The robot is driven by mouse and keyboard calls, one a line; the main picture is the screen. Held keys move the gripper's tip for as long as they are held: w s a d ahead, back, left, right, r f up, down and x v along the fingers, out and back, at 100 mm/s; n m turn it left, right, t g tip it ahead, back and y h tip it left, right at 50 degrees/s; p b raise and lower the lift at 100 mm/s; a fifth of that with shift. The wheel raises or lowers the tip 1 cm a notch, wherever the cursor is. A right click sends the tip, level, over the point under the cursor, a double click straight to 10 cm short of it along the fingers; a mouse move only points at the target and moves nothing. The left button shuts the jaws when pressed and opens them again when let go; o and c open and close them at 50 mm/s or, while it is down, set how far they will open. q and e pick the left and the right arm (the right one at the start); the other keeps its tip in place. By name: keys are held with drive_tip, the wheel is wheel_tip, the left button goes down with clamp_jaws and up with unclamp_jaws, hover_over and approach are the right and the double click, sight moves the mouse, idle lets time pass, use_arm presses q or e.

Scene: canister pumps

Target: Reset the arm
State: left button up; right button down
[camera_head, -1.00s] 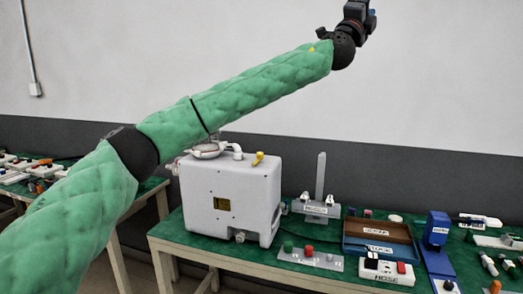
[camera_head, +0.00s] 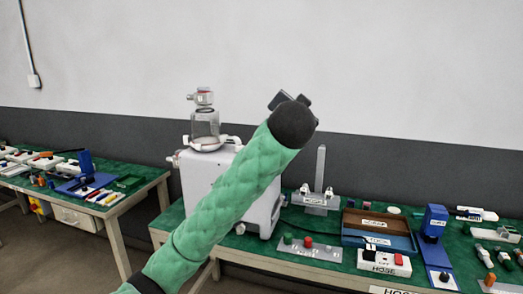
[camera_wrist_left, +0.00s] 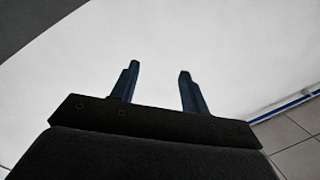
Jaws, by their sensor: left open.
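My left arm (camera_head: 235,195), in a green quilted sleeve, rises from the bottom of the head view to a black wrist joint (camera_head: 293,124). The hand beyond that joint is mostly hidden in the head view. In the left wrist view my left gripper (camera_wrist_left: 158,70) is open, its two dark fingers apart with nothing between them. My right gripper is not in view. The arm passes in front of a pale grey canister pump (camera_head: 200,180), with a clear jar (camera_head: 205,123) on its top.
The pump stands on a green-topped bench (camera_head: 168,219). To its right are a tool stand (camera_head: 320,185), a brown tray (camera_head: 375,222), a blue device (camera_head: 434,224) and a white switch box (camera_head: 383,262). Another bench (camera_head: 135,191) with tools stands at left, with a floor gap between.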

use_arm(q)
drive_tip(key=s+a+f+n+g+p, duration=0.1)
drive_tip(key=s+a+f+n+g, duration=0.15)
drive_tip(key=s+a+f, duration=0.8)
drive_tip(key=s+a+f+n+g+p, duration=0.1)
drive_tip(key=s+a+f+g, duration=0.15)
drive_tip(key=f, duration=1.45)
drive_tip(key=s+a+f+n+g+p, duration=0.1)
drive_tip(key=s+a+f+n+g, duration=0.15)
drive_tip(key=s+a+f, duration=0.75)
drive_tip(key=s+f+g+y+p, duration=0.1)
drive_tip(key=s+f+g, duration=0.6)
drive_tip(key=s+f, duration=1.7)
wheel_tip(320, 180, down, 2)
drive_tip(key=shift+s+d+f+n+g, duration=0.2)
drive_tip(key=shift+d+f+n+g, duration=0.05)
drive_tip(key=shift+d+n+g, duration=0.15)
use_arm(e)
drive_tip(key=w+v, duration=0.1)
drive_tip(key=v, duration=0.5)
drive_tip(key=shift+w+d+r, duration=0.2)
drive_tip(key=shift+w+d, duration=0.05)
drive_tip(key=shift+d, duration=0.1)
